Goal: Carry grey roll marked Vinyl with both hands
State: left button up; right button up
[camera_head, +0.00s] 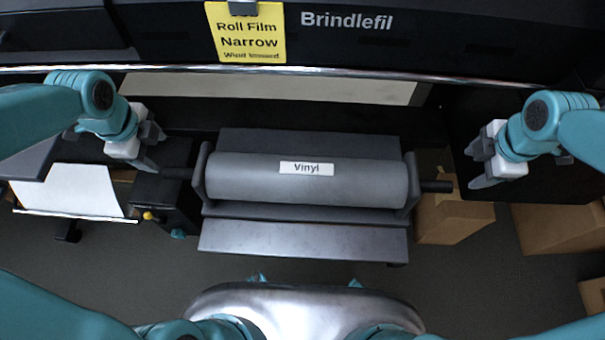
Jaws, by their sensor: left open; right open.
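The grey roll marked Vinyl (245,181) lies level, left to right, in a grey cradle (302,237) in the middle of the head view. Its white label faces up. A dark core end sticks out at each side, the right one (437,186) clear of the cradle. My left gripper (152,150) is open and empty, up and left of the roll's left core end. My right gripper (474,168) is open and empty, to the right of the right core end, with a small gap in the picture. Neither gripper holds the roll.
A black machine with a yellow sign (246,33) and a metal rail (330,72) spans the back. Cardboard boxes (455,217) stand at the right. A white sheet (70,190) and a black box with a yellow knob (165,205) are at the left. Grey floor shows in front.

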aim_at(181, 172)
pick_arm(q)
jog(key=w+f, duration=0.1)
jog(key=f, duration=0.4)
jog(key=w+f, duration=0.1)
jog(key=f, duration=0.4)
jog(key=w+f, duration=0.1)
jog(key=f, duration=0.4)
jog(key=shift+f, duration=0.35)
pick_arm(e)
jog(key=w+f, duration=0.1)
jog(key=f, duration=0.4)
jog(key=w+f, duration=0.1)
jog(key=f, duration=0.4)
jog(key=w+f, duration=0.1)
jog(key=f, duration=0.4)
jog(key=shift+f, duration=0.4)
pick_arm(q)
jog(key=shift+w+f, duration=0.1)
jog(key=shift+f, duration=0.1)
pick_arm(e)
jog(key=shift+w+f, duration=0.1)
jog(key=shift+f, duration=0.1)
pick_arm(q)
grip_shut()
pick_arm(e)
grip_shut()
